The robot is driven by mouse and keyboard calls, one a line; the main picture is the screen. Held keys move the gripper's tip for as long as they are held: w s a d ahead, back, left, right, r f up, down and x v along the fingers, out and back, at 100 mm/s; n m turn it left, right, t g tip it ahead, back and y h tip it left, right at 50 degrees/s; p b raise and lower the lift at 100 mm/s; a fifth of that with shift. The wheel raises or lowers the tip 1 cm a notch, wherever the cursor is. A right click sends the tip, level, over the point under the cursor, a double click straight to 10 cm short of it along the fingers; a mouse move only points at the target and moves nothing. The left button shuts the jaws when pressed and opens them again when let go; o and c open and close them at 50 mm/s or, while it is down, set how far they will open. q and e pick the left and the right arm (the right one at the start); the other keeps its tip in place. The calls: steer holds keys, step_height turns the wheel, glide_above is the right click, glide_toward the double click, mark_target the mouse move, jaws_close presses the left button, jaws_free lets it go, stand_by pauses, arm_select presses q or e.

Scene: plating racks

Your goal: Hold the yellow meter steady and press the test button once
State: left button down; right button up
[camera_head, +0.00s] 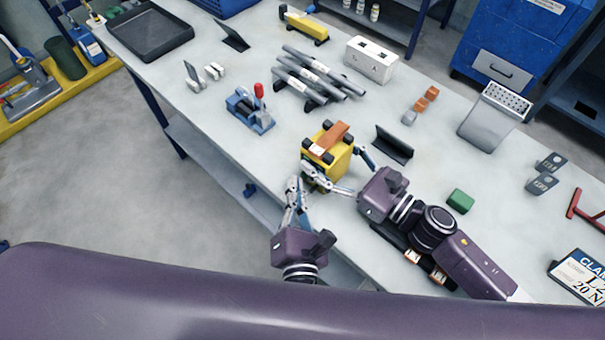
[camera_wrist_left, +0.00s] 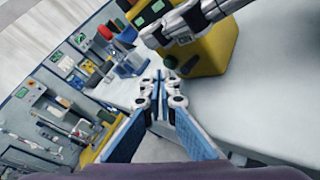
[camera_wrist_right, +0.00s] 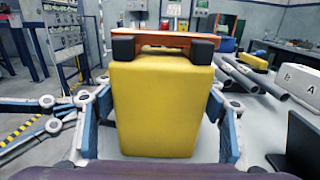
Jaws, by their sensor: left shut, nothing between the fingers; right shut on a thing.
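The yellow meter (camera_head: 341,166) stands upright near the table's front edge, with an orange handle and black corner pads on top. My right gripper (camera_head: 338,172) is shut on it; in the right wrist view the meter (camera_wrist_right: 165,105) fills the space between the two blue-padded fingers. In the left wrist view the meter (camera_wrist_left: 212,52) is at the upper right, with a right finger across it and a green part (camera_wrist_left: 150,12) on its dark face. My left gripper (camera_wrist_left: 160,88) is shut and empty, beside and just in front of the meter. I cannot clearly identify the test button.
A blue device with a red knob (camera_head: 250,110) and grey pipes (camera_head: 316,74) lie behind the meter. A black angled holder (camera_head: 393,144) stands to its right, and a green block (camera_head: 460,201) farther right.

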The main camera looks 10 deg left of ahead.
arm_select(q)
steer(key=shift+w+d+r, duration=0.15)
steer(key=shift+w+d, duration=0.2)
steer(key=shift+w, duration=0.4)
stand_by(0.5)
stand_by(0.5)
steer(key=shift+s+a+r, duration=0.3)
steer(key=shift+s, duration=0.55)
steer(key=shift+s+a, duration=0.8)
steer(key=shift+s, duration=0.2)
steer(key=shift+s+a, duration=0.75)
steer(key=shift+s, duration=0.25)
